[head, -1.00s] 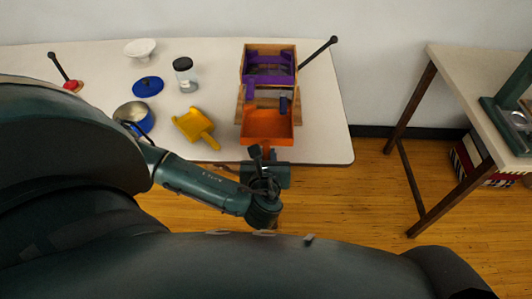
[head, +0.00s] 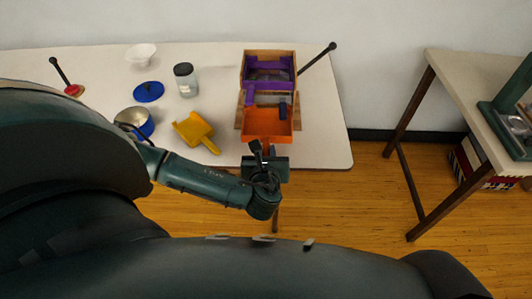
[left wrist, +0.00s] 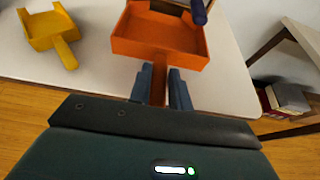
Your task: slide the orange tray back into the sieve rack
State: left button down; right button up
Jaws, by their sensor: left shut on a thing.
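The wooden sieve rack (head: 270,55) stands at the back of the table with purple trays (head: 284,62) in it. Two handles, one purple (head: 250,95) and one dark blue (head: 283,110), stick out of it towards me. The orange tray (head: 267,131) is at the rack's front, its far edge under these handles; I cannot tell how far in it reaches. My left gripper (head: 262,151) is shut on the orange tray's handle, seen between its fingers in the left wrist view (left wrist: 159,82). The tray (left wrist: 160,36) looks about level there. My right gripper is not in view.
A yellow scoop (head: 190,130), a blue pot (head: 134,121), a blue lid (head: 148,92), a jar (head: 186,80) and a white bowl (head: 141,55) lie left of the rack. A dark rod (head: 318,60) juts out right of it. The table's front right is clear.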

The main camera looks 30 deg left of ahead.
aim_at(267, 137)
pick_arm(q)
jog(key=shift+w+a, duration=0.1)
jog(key=shift+w, duration=0.05)
jog(key=shift+w+a, duration=0.35)
jog(key=shift+w, duration=0.25)
jog(key=shift+w+a+p, duration=0.3)
jog(key=shift+w+a, duration=0.15)
jog(key=shift+w, duration=0.4)
jog(key=shift+w+a, duration=0.55)
jog(key=shift+w, duration=0.25)
jog(key=shift+w+a, duration=0.4)
jog(key=shift+w, duration=0.2)
